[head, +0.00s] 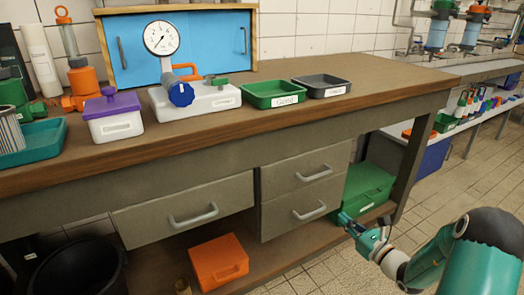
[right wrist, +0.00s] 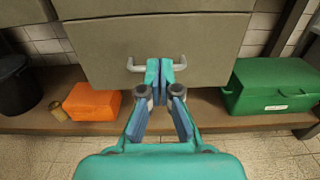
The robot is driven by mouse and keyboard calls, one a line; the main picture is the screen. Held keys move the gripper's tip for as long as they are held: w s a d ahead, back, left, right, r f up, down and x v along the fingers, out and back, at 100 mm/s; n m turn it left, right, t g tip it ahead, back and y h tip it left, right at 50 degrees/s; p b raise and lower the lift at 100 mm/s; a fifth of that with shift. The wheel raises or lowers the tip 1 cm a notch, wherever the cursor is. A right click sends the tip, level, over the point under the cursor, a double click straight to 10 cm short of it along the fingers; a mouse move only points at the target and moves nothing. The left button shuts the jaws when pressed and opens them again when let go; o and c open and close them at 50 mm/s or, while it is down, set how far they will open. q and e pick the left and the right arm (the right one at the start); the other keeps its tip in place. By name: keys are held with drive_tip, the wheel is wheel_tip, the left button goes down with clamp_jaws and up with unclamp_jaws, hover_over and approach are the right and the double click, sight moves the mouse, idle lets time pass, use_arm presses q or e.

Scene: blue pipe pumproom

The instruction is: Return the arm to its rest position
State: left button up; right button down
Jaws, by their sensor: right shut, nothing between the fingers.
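My right gripper (head: 352,224) is at the lower right of the head view, in front of the green chest on the bench's lower shelf. Its arm comes in from the lower right. In the right wrist view the gripper (right wrist: 159,82) is shut, with its teal fingertips together and nothing between them. The fingertips overlap the middle of a drawer handle (right wrist: 138,67) in that picture. I cannot tell whether they touch it. The drawers look shut. My left gripper does not show in either view.
The workbench (head: 340,75) carries a pressure gauge (head: 161,38), a purple-lidded box (head: 113,116) and two trays, green (head: 273,94) and dark. Below are an orange box (head: 218,262), a green chest (head: 365,190) and a black bucket (head: 82,268). Tiled floor (head: 440,180) is free at right.

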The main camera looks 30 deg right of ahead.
drive_tip(key=w+a+f+n+g+y, duration=0.2)
drive_tip(key=a+f+n+g+y, duration=0.45)
drive_tip(key=a, duration=0.85)
drive_tip(key=s+a+f+n+g, duration=1.3)
drive_tip(key=s+a+f+n, duration=0.5)
drive_tip(key=a, duration=0.3)
drive_tip(key=w+a+f+n+t+h, duration=0.1)
drive_tip(key=a+f+n+t, duration=0.15)
drive_tip(key=a+n, duration=0.65)
drive_tip(key=d+r+n+p, duration=0.1)
drive_tip(key=d+r+p, duration=0.2)
drive_tip(key=r+p, duration=3.1)
drive_tip(key=shift+w+r, duration=0.15)
drive_tip(key=shift+w, duration=0.2)
